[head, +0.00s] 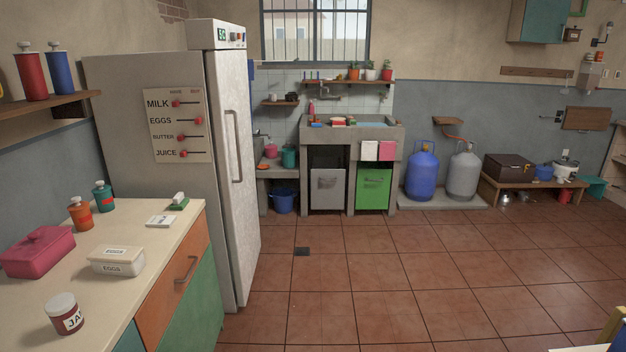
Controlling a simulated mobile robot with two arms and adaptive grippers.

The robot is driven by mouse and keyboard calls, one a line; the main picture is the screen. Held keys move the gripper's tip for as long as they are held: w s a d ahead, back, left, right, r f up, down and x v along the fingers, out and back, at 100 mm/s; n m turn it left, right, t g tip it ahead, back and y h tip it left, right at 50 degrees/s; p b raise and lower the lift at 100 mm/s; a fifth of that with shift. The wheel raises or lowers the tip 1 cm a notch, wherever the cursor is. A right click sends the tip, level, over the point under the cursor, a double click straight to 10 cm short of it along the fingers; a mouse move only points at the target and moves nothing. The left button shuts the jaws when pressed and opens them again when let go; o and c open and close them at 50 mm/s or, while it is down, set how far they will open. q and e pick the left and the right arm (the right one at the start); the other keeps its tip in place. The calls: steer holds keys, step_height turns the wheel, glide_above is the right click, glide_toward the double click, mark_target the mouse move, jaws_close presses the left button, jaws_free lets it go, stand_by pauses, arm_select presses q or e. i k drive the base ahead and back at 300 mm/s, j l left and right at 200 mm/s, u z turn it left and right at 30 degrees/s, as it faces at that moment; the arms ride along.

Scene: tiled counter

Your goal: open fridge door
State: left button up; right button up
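The fridge (150,75) stands at the left, a tall grey-white unit with a control panel on top. Its door (219,120) faces right and looks shut, seen at a steep angle. A long vertical handle (236,146) is on the door. A board with milk, eggs, butter and juice sliders is on the side of the fridge. Neither of my grippers shows in the head view.
A counter (130,299) with jars, a pink container and an eggs box runs along the left, in front of the fridge. The tiled floor (400,270) right of the fridge is clear. A sink unit (350,130) and gas cylinders (421,174) stand along the back wall.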

mark_target(227, 80)
steer(key=i+u, duration=0.35)
steer(key=i, duration=0.45)
steer(key=i+l+u, duration=0.1)
steer(key=i+u, duration=0.2)
steer(key=i, duration=0.55)
